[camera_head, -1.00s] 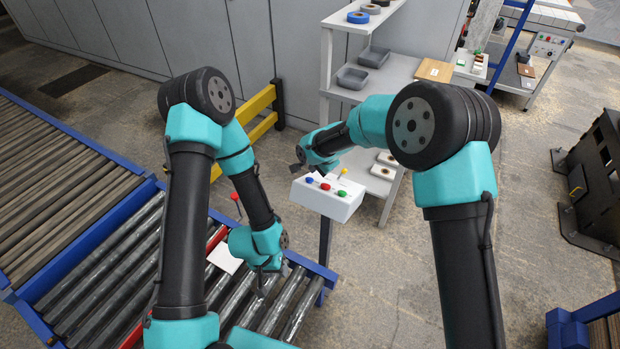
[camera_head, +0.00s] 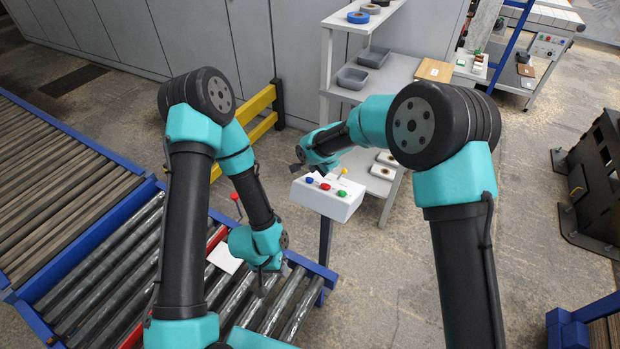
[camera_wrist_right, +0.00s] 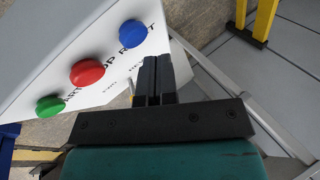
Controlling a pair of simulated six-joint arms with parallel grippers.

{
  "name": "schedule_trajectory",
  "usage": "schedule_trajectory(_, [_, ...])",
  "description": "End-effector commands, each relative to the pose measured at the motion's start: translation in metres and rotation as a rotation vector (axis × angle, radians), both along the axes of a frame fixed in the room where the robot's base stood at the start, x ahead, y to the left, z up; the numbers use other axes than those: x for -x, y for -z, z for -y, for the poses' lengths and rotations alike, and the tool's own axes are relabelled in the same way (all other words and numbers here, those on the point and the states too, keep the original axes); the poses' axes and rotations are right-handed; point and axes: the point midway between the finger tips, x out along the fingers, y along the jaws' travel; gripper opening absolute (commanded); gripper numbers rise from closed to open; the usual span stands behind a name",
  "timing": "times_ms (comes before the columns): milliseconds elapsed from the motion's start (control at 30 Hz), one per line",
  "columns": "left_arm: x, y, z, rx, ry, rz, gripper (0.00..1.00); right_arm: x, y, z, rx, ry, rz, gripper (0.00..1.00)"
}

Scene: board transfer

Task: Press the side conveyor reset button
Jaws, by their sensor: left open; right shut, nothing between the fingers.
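The white button box (camera_head: 325,205) stands on a post at the end of the roller conveyor. It carries a blue button (camera_head: 310,181), a red button (camera_head: 325,187), a green button (camera_head: 341,194) and a yellow knob (camera_head: 344,171). In the right wrist view the blue button (camera_wrist_right: 132,33) is nearest my fingers; its label is partly hidden. My right gripper (camera_head: 296,168) is shut and empty, its fingertips (camera_wrist_right: 154,62) just beside the blue button, apart from it in the picture. My left gripper (camera_head: 263,284) is open and empty over the rollers.
A white card (camera_head: 224,258) lies on the conveyor rollers (camera_head: 95,262) beside a red bar. A grey shelf (camera_head: 375,80) with bins stands behind the box. A yellow guard rail (camera_head: 262,120) stands behind the conveyor. The floor right of the box is clear.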

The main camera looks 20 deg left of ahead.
Motion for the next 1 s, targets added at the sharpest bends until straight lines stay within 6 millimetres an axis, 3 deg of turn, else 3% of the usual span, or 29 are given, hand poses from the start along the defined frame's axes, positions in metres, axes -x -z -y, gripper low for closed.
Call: schedule_trajectory(1000, [0.0000, 0.0000, 0.0000, 0.000, 0.000, 0.000, 0.43, 0.0041, 0.0074, -0.0009, 0.000, 0.000, 0.000, 0.00])
